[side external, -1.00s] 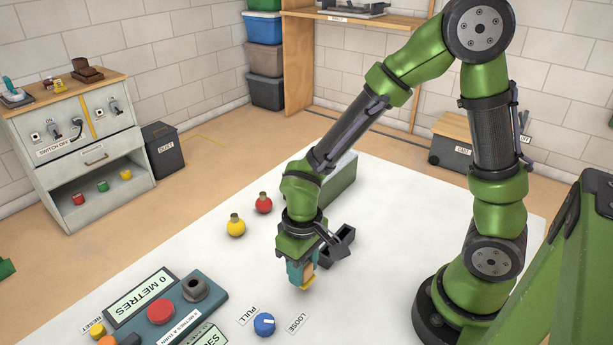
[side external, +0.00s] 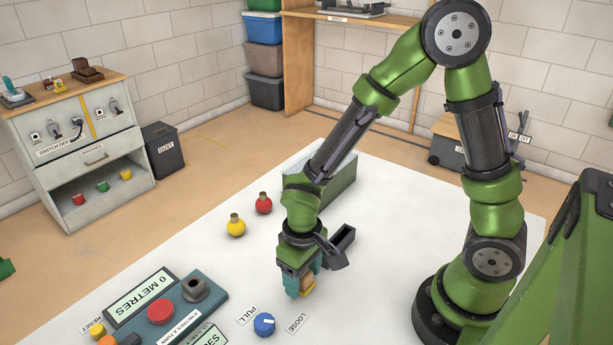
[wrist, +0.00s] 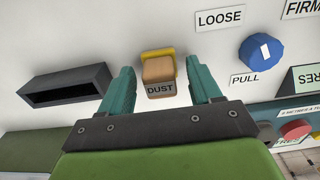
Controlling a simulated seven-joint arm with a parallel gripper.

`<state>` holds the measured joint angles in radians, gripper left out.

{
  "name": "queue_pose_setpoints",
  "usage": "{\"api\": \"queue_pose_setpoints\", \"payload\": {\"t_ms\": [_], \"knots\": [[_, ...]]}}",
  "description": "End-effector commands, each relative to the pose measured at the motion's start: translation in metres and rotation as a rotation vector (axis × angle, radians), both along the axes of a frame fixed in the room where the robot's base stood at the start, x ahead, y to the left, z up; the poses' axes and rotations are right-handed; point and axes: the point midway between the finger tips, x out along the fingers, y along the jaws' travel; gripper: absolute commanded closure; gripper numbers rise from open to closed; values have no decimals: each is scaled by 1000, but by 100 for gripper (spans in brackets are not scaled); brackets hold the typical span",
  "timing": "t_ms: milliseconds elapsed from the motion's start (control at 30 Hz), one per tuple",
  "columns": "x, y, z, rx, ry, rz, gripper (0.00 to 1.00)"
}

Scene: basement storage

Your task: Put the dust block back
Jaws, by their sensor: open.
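The dust block (wrist: 158,75) is a small tan block with a yellow part and a grey face marked DUST. In the wrist view it sits between the tips of my open teal fingers, with a gap on each side. My gripper (wrist: 162,87) is not closed on it. In the side view my gripper (side external: 304,282) is low over the white table, and its fingers partly hide the block (side external: 307,284). A dark open-topped holder (side external: 343,238) stands just behind my gripper; it shows empty at the left of the wrist view (wrist: 65,75).
A blue knob (side external: 264,324) between PULL and LOOSE labels is close in front. A teal metre console (side external: 205,308) stands front left. Yellow (side external: 236,227) and red (side external: 264,204) round weights and a grey-green box (side external: 340,183) are behind. A DUST bin (side external: 164,152) stands on the floor.

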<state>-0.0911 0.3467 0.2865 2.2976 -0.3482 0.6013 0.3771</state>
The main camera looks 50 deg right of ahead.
Motion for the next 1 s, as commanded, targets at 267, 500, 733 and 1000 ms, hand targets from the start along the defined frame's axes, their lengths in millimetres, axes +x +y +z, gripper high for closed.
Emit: {"api": "queue_pose_setpoints", "payload": {"t_ms": [267,500,733,1000], "knots": [[2,0,34,1,-8,-2,37],[2,0,86,1,-8,-2,37],[1,0,117,0,-3,0,37],[-6,-21,155,40,-137,-85,37]]}}
